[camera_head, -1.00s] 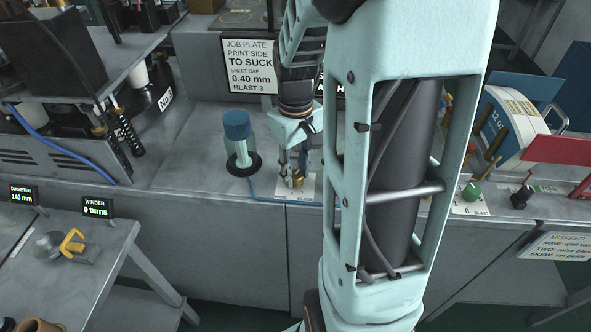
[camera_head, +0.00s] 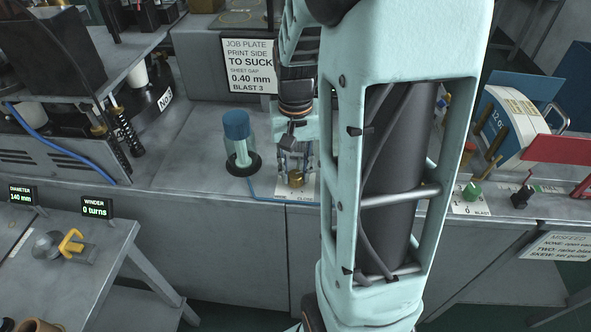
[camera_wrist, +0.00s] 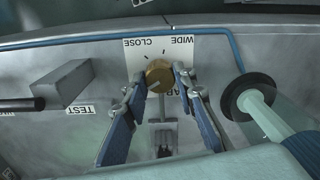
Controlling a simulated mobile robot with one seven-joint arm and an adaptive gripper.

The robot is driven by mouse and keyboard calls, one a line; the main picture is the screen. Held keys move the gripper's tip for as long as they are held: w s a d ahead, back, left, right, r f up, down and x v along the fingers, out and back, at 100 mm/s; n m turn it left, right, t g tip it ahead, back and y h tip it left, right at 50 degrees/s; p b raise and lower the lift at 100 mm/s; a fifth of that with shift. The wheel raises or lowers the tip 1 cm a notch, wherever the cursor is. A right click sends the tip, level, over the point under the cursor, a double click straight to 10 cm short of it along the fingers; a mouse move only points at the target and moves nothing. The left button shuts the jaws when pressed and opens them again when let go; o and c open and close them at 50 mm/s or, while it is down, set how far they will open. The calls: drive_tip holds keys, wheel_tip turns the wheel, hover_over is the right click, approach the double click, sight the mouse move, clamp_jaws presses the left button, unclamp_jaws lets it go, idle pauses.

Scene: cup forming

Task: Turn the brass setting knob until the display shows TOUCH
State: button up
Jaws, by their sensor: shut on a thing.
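The brass setting knob (camera_wrist: 159,76) sits on a white label plate with upside-down words CLOSE and WIDE in the wrist view. A dark mark shows on its face. My gripper (camera_wrist: 160,80) is shut on the knob, one blue-backed finger on each side. In the head view the knob (camera_head: 296,180) shows under the fingertips of my gripper (camera_head: 295,170) on the grey bench. No display showing TOUCH is readable; my arm covers much of the area behind the knob.
A blue-capped cylinder (camera_head: 237,140) on a black base stands left of the knob. A blue hose (camera_wrist: 232,48) runs close by. A grey block (camera_wrist: 63,84) sits near a TEST label. A green knob (camera_head: 472,191) is further right.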

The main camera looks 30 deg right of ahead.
sight(295, 174)
drive_tip(key=shift+w+r+m, duration=0.1)
drive_tip(key=shift+m, duration=0.5)
drive_tip(key=o, duration=1.2)
drive_tip(key=shift+c, duration=0.2)
wheel_tip(295, 174, up, 12)
